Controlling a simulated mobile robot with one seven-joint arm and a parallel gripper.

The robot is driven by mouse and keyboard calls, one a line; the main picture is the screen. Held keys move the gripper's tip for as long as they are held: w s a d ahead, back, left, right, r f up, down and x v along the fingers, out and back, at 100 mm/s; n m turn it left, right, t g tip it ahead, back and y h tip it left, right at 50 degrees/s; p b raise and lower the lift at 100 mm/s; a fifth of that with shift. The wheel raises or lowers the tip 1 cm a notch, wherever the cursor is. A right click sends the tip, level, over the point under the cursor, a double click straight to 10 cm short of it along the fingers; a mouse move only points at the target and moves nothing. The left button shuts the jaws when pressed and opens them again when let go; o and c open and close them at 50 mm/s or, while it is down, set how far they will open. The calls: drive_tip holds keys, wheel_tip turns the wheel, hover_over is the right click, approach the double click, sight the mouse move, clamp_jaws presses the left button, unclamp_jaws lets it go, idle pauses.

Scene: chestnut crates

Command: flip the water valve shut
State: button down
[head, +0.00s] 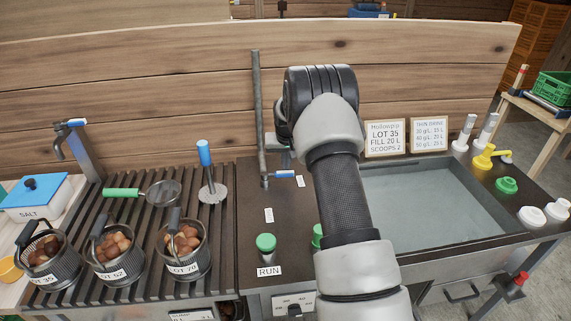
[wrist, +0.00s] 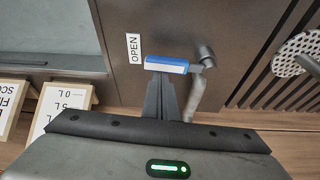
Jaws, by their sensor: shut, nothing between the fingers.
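The water valve has a blue lever (head: 284,173) at the foot of a grey standpipe (head: 257,110), left of the sink. In the wrist view the blue lever (wrist: 166,64) reaches from the grey pipe fitting (wrist: 206,58) toward a white label reading OPEN (wrist: 134,48). My gripper (wrist: 160,84) is shut and empty, its fingertips close to the lever's lower side in that view. I cannot tell whether they touch it. In the head view my arm hides most of the gripper.
A second small label (head: 268,215), too small to read, lies on the dark counter. A green RUN button (head: 266,243) is nearer the front. The water-filled sink (head: 440,205) is to the right. Wire baskets of chestnuts (head: 183,255) stand on the slatted rack to the left.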

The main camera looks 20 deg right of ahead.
sight(287, 174)
drive_tip(key=s+m, duration=0.1)
drive_tip(key=m, duration=0.1)
drive_tip(key=s+a+m+h+b, duration=0.1)
drive_tip(key=s+m, duration=0.1)
drive_tip(key=shift+s+a+m+g, duration=0.1)
drive_tip(key=shift+m+g, duration=0.3)
drive_tip(key=s+m, duration=0.1)
drive_tip(key=s+a+m+h, duration=0.1)
drive_tip(key=m, duration=0.1)
drive_tip(key=shift+a+m+g+b, duration=0.2)
drive_tip(key=shift+m+g+b, duration=0.1)
drive_tip(key=shift+g+b, duration=0.1)
drive_tip(key=shift+s+a+m+g+h, duration=0.35)
drive_tip(key=shift+a+m, duration=0.1)
drive_tip(key=shift+m, duration=0.55)
drive_tip(key=a+m, duration=0.1)
drive_tip(key=s+a+m+g, duration=0.1)
drive_tip(key=m, duration=0.1)
drive_tip(key=shift+p, duration=0.3)
drive_tip(key=a+m, duration=0.1)
drive_tip(key=m, duration=0.1)
drive_tip(key=shift+s+a+m+g, duration=0.1)
drive_tip(key=shift+a+m+g, duration=0.05)
drive_tip(key=shift+m+g, duration=0.2)
drive_tip(key=shift+a, duration=0.6)
drive_tip(key=shift+d, duration=0.1)
